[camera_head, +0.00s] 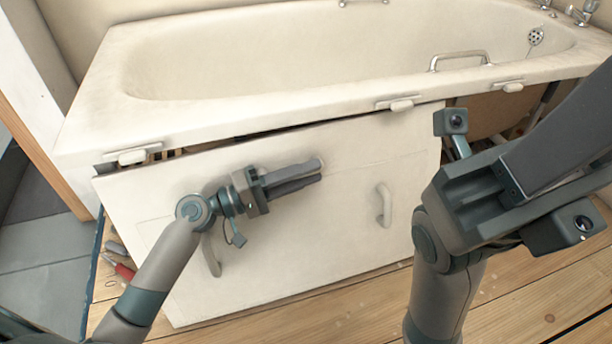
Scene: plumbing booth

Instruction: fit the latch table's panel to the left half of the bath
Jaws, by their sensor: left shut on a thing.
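The cream panel (300,235) stands in front of the left half of the bath (300,104). Its top edge lies just below the rim, with a dark gap that is widest at the left. It has two pale handles, one at the right (384,205) and one at the left, partly hidden by my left arm. My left gripper (305,175) is shut in front of the panel's upper middle; its grip point is not clear. My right gripper (560,150) is large and close at the right, apart from the panel; its finger gap cannot be made out.
Pale latches sit under the rim at the left (132,156), middle (400,104) and right (512,86). The right half of the bath front is open and dark. A red-handled tool (124,271) lies on the wooden floor (345,310) left of the panel.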

